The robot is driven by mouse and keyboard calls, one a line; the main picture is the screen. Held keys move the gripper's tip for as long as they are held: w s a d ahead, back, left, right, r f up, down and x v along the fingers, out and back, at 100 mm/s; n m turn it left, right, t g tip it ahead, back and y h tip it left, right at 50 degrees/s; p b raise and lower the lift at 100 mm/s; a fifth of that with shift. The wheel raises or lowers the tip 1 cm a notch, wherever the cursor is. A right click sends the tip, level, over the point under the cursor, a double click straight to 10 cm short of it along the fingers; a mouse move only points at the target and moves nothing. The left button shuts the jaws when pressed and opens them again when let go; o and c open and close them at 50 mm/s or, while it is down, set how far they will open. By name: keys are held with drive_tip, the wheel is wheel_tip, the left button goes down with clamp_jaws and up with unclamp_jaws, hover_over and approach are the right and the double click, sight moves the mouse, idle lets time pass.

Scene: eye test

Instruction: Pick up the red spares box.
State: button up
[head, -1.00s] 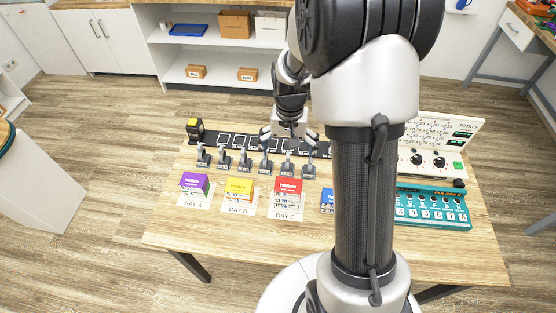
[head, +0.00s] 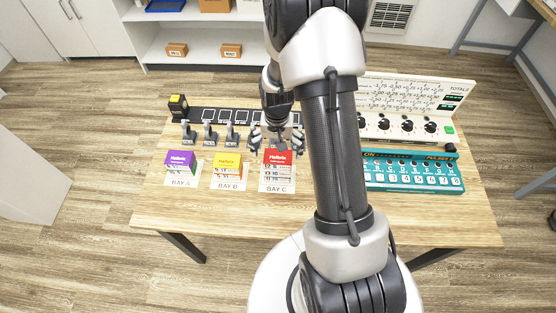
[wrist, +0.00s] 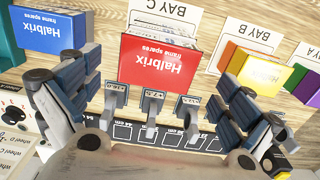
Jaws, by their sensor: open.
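The red spares box (head: 278,158), with white "Halbrix" lettering, stands on the table at the BAY C card (head: 277,188). In the wrist view the red box (wrist: 160,62) is at the upper middle, its printed face towards my gripper. My gripper (wrist: 158,78) is open, with one finger to the left of the box and one to the right in the picture. Nothing is held between them. In the head view my gripper (head: 277,141) is at the far side of the red box; its exact height is hard to tell.
A yellow box (head: 228,161) and a purple box (head: 181,158) stand to the left. A blue box (wrist: 45,32) is close by the left finger. Small labelled stands (head: 210,135) line a black strip behind. A teal panel (head: 415,172) and white dial panel (head: 410,112) occupy the right.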

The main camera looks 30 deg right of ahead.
sight(278, 156)
wheel_tip(278, 156, down, 4)
drive_tip(key=shift+s+d+r+b, duration=0.1)
drive_tip(key=shift+r+b, duration=0.05)
drive_tip(key=shift+b, duration=0.3)
drive_tip(key=shift+r, duration=0.1)
drive_tip(key=shift+c, duration=0.5)
drive_tip(key=c, duration=1.1)
